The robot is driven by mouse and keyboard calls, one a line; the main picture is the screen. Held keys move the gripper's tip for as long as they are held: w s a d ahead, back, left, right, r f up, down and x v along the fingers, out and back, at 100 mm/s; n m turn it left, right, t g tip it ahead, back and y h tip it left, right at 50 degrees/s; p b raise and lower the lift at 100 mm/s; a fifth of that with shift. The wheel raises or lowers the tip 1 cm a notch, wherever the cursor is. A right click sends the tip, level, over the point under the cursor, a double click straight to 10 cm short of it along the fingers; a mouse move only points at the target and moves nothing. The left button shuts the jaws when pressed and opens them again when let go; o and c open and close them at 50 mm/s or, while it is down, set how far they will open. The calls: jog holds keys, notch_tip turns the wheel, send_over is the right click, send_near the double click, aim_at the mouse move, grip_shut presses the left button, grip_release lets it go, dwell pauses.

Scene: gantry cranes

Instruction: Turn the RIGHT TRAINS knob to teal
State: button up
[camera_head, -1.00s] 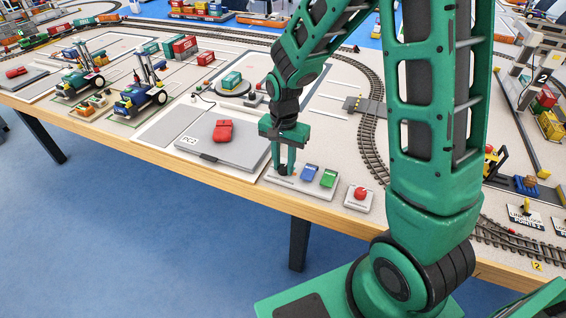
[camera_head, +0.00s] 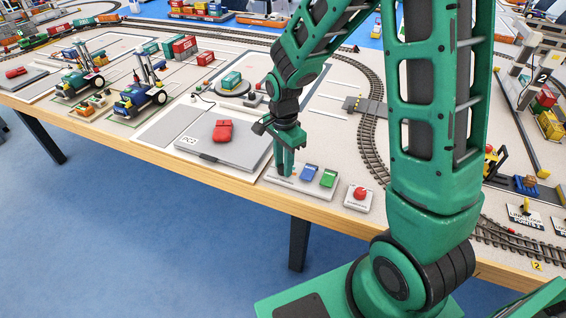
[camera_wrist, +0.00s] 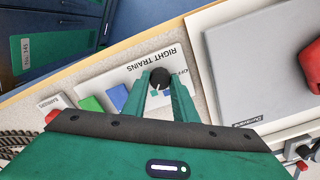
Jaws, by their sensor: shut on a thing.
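The RIGHT TRAINS panel (camera_wrist: 118,95) is a pale plate near the table's front edge, with its label readable in the wrist view. Its black knob (camera_wrist: 160,77) sits between my fingertips in the wrist view. My gripper (camera_head: 284,172) is shut on the knob, pointing down at the panel's left end in the head view. A blue block (camera_head: 309,173) and a green block (camera_head: 328,178) are on the same panel, right of the knob. In the head view my fingers hide the knob, and the colour that it points to cannot be made out.
A grey laptop-like box (camera_head: 225,152) with a red object (camera_head: 222,131) on it lies left of the panel. A red button (camera_head: 360,193) on its own plate stands to the right. Curved track (camera_head: 372,150) runs behind the button.

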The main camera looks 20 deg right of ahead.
jog(key=shift+w+r, duration=0.1)
jog(key=shift+w, duration=0.1)
jog(key=o, duration=1)
jog(key=shift+s, duration=0.1)
jog(key=shift+o, duration=0.2)
notch_tip(320, 180, up, 11)
jog(key=shift+f, duration=0.2)
